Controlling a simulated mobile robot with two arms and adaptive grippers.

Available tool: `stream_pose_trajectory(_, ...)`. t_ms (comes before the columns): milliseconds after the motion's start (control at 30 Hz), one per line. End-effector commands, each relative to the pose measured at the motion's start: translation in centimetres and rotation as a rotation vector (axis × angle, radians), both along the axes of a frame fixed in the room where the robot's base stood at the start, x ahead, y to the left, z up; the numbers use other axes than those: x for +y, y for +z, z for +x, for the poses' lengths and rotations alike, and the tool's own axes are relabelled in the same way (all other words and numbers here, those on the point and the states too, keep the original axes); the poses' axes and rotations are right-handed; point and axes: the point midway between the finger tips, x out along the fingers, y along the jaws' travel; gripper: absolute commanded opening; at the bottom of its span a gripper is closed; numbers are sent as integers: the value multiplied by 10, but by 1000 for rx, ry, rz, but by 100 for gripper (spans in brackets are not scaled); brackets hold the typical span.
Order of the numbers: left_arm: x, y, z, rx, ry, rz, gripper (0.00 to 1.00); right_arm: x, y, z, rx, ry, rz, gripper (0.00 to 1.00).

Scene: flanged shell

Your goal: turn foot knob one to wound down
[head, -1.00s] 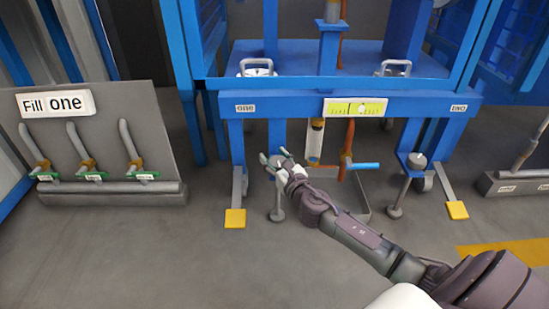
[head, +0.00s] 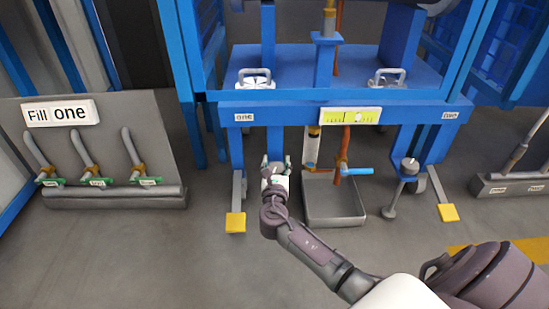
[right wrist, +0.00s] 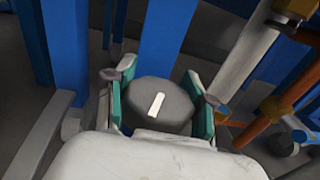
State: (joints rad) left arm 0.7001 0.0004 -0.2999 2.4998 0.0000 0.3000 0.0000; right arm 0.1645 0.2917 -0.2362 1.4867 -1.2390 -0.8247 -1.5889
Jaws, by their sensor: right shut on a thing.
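Foot knob one is a round grey knob (right wrist: 160,108) with a white bar mark, seen in the right wrist view. The bar leans slightly right of upright there. My right gripper (head: 275,166) is under the label "one" (head: 244,117) on the blue frame. In the right wrist view its two green-padded fingers (right wrist: 163,100) are shut on the knob, one at each side. In the head view the gripper hides most of the knob and the foot below it. My left gripper is not in view.
A similar foot knob (head: 410,164) stands below the label "two" (head: 450,115). A grey tray (head: 335,221) and a blue-handled orange pipe (head: 343,167) are right of my gripper. A yellow foot pad (head: 236,222) is at left. The "Fill one" panel (head: 90,140) stands farther left.

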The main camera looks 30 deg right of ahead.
Motion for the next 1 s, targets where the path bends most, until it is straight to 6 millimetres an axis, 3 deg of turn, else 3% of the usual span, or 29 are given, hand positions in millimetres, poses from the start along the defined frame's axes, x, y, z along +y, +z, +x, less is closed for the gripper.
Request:
stream_pose_trajectory(200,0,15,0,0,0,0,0,-1,2,-2,1,-207,3,19)
stream_pose_trajectory(533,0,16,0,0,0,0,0,-5,0,-7,-1,-521,0,19)
stream_pose_trajectory(767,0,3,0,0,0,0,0,-8,-2,-11,-1,-740,1,19)
stream_pose_trajectory(1000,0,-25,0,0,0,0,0,-9,-5,-16,-3,-956,0,19)
